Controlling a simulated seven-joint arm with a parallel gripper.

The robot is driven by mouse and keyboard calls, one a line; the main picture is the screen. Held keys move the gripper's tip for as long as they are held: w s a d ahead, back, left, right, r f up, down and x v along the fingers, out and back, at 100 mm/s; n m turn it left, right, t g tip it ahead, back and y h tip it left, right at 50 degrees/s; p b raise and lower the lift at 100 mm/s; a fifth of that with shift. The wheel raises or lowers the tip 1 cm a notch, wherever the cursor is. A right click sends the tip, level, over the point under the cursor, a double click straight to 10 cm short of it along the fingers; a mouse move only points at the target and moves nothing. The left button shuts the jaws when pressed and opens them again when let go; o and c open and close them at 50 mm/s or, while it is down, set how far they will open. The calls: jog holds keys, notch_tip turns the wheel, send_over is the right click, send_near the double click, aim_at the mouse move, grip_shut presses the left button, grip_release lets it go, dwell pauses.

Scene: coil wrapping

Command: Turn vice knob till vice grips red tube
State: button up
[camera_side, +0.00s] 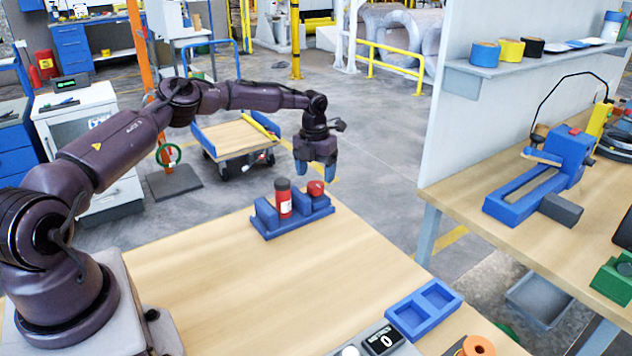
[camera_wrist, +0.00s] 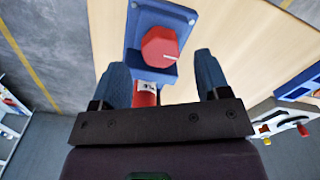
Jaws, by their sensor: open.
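The blue vice (camera_side: 266,214) stands near the far edge of the wooden table. The red tube (camera_side: 283,203), with a dark cap and a pale label, stands upright between its blue jaw blocks; I cannot tell whether both jaws touch it. The red knob (camera_side: 316,188) is at the vice's right end. My gripper (camera_side: 315,172) is open and points down just above the knob. In the wrist view, the faceted knob (camera_wrist: 158,46) with a white line lies between and beyond the two blue fingers, apart from both. The tube (camera_wrist: 146,95) is partly hidden behind the gripper there.
The table's middle is clear. A second workbench (camera_side: 480,222) with tools stands right, across a gap.

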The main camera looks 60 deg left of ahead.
aim_at(317, 184)
jog(key=shift+f, duration=1.6)
jog(key=c, duration=0.9)
jog(key=shift+m, duration=0.3)
jog(key=m, duration=0.6)
jog(key=shift+d, duration=0.1)
jog(key=m, duration=0.6)
jog(key=shift+m, duration=0.4)
